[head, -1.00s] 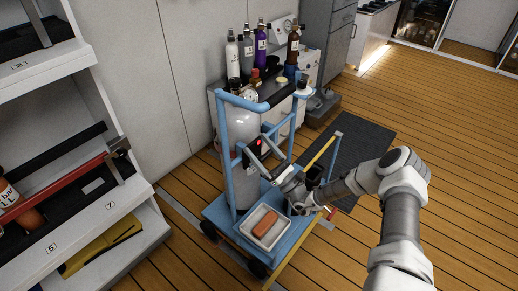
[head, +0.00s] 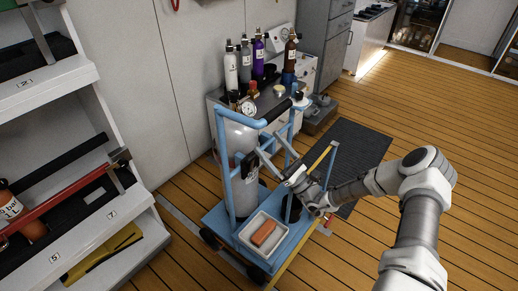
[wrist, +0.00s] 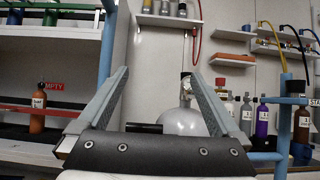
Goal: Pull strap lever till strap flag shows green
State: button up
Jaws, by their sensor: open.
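A large grey gas cylinder (head: 238,140) stands upright in a blue cart (head: 221,165); its domed top and gauge show in the wrist view (wrist: 184,122). A dark block (head: 247,165) sits at the cylinder's front, seemingly part of the strap fitting. A short black bar (wrist: 145,128) shows low between the fingers in the wrist view; I cannot tell whether it is the strap lever. No red or green flag can be made out now. My gripper (head: 268,142) is open and empty, its fingers pointing toward the cylinder beside the block. Its fingers (wrist: 158,80) are wide apart.
A tray (head: 243,239) with an orange-brown block (head: 263,233) sits on the cart's base. A yellow bar (head: 318,160) stands near my arm. Small bottles (head: 261,52) stand on a cabinet behind. Shelves (head: 90,230) are at left; open floor lies right.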

jog(key=s+d+r+p, duration=0.2)
jog(key=d+r, duration=0.2)
jog(key=d, duration=0.3)
jog(key=shift+r, duration=0.2)
jog(key=shift+s, duration=0.1)
